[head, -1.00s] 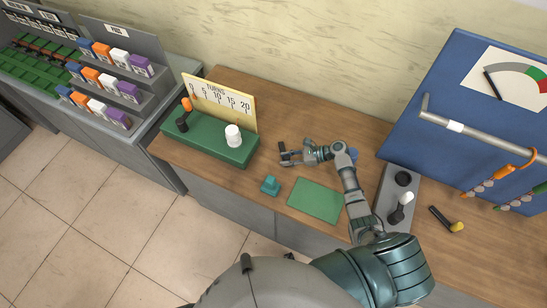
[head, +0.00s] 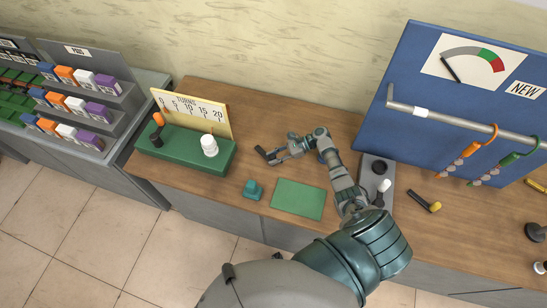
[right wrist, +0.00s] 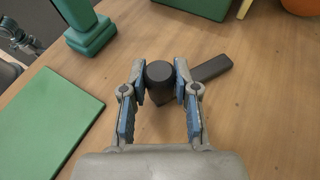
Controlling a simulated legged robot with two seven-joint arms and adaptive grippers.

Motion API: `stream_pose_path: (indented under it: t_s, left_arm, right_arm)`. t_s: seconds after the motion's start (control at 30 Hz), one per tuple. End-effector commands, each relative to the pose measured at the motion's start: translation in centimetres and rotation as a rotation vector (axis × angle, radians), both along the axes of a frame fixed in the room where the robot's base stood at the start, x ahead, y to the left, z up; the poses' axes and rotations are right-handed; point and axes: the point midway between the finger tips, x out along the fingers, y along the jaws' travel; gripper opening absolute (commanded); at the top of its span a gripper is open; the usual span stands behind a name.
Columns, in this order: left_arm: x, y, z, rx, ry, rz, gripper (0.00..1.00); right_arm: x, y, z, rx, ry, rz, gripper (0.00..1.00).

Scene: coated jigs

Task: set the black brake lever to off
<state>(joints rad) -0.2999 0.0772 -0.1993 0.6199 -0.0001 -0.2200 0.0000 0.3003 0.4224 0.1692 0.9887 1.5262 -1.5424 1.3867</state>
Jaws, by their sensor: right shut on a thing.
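A black lever (right wrist: 212,68) with a round upright knob (right wrist: 160,84) and a flat arm sits low over the wooden bench in the right wrist view. My right gripper (right wrist: 161,72) is shut on the knob, one blue-padded finger on each side. The flat arm points away to the right of the fingers. In the head view my right gripper (head: 271,157) is at the middle of the bench, and the black lever (head: 261,152) shows small at its tips. No on or off marking can be read near it. My left gripper is not in view.
A green box (head: 187,157) with an orange-topped lever, a white knob and a TURNS scale stands to the left. A teal block (head: 252,190) and a green mat (head: 298,199) lie in front. A grey lever base (head: 372,170) and a blue panel (head: 420,95) stand right.

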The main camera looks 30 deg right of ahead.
Motion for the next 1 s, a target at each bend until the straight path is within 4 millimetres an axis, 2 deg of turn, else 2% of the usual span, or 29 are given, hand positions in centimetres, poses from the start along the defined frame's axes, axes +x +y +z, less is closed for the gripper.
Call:
stream_pose_path:
  t_s: [0.03,0.23,0.27,0.33,0.63,0.73,0.87,1.0]
  left_arm:
    - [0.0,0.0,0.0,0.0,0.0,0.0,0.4]
    - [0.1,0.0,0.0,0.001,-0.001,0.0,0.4]
    - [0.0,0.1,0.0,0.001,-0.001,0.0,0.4]
    - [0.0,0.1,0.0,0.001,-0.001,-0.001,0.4]
    - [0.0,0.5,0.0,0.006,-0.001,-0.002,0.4]
    - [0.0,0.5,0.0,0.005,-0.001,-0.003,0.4]
    - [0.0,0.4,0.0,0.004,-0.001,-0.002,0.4]
    - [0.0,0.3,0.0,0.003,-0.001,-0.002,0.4]
  right_arm:
    - [0.6,-0.2,0.6,0.0,-0.016,-0.01,0.0]
    - [0.6,-0.1,0.5,0.0,-0.016,-0.009,0.0]
    - [0.6,-0.1,0.5,0.0,-0.016,-0.009,0.37]
    - [0.5,-0.1,0.5,-0.001,-0.015,-0.009,0.54]
    - [0.2,-0.1,0.2,-0.001,-0.007,-0.004,0.55]
    - [0.0,-0.7,0.4,-0.002,-0.006,-0.004,0.55]
    - [-0.6,-2.6,1.1,-0.003,-0.006,-0.005,0.55]
    - [-1.4,-5.5,2.4,-0.004,-0.005,-0.006,0.55]
